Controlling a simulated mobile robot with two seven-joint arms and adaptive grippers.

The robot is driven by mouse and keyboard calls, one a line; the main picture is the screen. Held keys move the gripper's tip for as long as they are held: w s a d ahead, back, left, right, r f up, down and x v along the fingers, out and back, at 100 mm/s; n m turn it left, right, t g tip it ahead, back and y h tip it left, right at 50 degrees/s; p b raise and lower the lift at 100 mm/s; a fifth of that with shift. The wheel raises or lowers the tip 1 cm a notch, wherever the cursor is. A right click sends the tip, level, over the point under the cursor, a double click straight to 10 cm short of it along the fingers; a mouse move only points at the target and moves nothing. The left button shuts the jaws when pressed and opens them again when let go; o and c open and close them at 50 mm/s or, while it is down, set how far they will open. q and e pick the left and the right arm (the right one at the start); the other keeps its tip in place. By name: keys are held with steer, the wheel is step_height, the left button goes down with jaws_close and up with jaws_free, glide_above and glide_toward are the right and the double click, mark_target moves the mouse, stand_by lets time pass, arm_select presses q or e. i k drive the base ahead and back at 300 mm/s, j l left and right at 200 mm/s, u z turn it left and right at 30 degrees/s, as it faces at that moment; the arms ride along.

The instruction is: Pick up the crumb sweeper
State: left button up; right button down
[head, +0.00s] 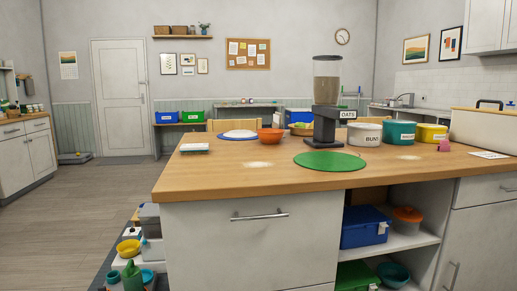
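I cannot pick out a crumb sweeper for certain in the head view. A small pink object (444,146) stands at the right of the wooden island counter (230,178), too small to make out. A flat white and teal item (194,148) lies at the counter's left end. Pale crumb-like patches (257,165) lie on the counter top left and right of a round green mat (330,162). Neither of my grippers shows in this view.
A dispenser labelled OATS (327,95) stands behind the mat. An orange bowl (270,136), a white tub (364,134), a teal tub (399,132) and a yellow tub (432,133) stand nearby. Bins and bowls crowd the floor at the island's left. Open floor (80,205) lies further left.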

mark_target(195, 148)
steer(key=j+z, duration=0.25)
steer(key=z, duration=0.15)
steer(key=j+z, duration=0.55)
steer(key=z, duration=0.25)
steer(key=j+z, duration=0.2)
steer(key=j, duration=0.15)
steer(key=k+j+z, duration=0.2)
steer(key=j, duration=0.15)
steer(key=k+j+z, duration=0.15)
steer(key=j, duration=0.2)
steer(key=i, duration=0.05)
